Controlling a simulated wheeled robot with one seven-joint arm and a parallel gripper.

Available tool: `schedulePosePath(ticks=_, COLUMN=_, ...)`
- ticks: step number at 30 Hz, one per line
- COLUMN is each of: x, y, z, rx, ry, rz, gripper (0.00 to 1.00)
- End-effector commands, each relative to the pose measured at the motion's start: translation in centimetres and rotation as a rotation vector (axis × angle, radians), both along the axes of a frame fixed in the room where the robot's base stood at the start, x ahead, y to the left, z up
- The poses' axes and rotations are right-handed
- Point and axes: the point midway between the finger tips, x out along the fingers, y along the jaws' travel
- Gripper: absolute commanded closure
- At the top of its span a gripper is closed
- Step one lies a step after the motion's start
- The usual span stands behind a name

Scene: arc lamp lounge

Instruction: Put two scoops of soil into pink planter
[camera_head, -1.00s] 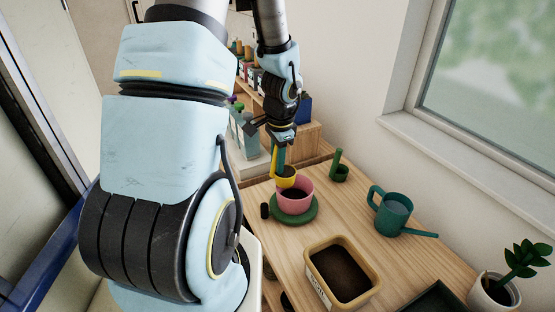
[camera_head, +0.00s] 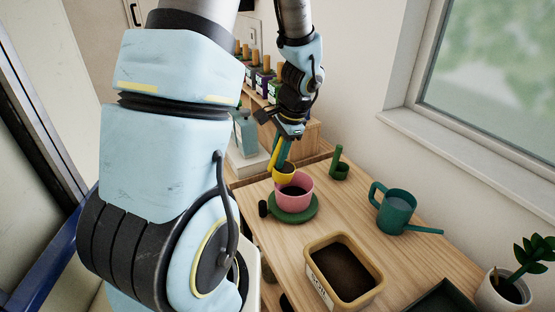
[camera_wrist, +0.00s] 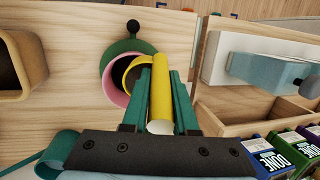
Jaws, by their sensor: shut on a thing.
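My gripper (camera_head: 286,148) is shut on the upright handle of a yellow scoop (camera_head: 283,178). The scoop's cup is at the back left rim of the pink planter (camera_head: 297,206); I cannot tell whether they touch. The cup's inside looks dark brown. In the wrist view, the yellow handle (camera_wrist: 160,88) lies between my fingers, and the cup partly covers the pink planter (camera_wrist: 114,92). Dark soil (camera_head: 294,191) shows inside the planter, which stands on a green saucer (camera_head: 310,214). A tan box (camera_head: 374,291) holding dark soil (camera_head: 343,270) stands in front of it.
A green scoop (camera_head: 341,172) with an upright handle stands behind the planter. A teal watering can (camera_head: 394,216) is to the right. A potted plant (camera_head: 502,291) and dark tray (camera_head: 446,300) are at the front right. Bottles (camera_head: 263,82) stand on the wooden rack behind.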

Motion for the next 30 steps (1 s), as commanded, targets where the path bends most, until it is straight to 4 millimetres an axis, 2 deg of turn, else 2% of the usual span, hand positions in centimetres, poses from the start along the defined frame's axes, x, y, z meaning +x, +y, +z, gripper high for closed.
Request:
schedulePosePath(ticks=17, x=0.0, y=-0.9, z=0.4, rx=0.181, ry=-0.03, rz=-0.003, gripper=1.0)
schedulePosePath(ticks=30, x=-0.3, y=-2.3, z=0.7, rx=0.464, ry=-0.07, rz=-0.002, gripper=1.0)
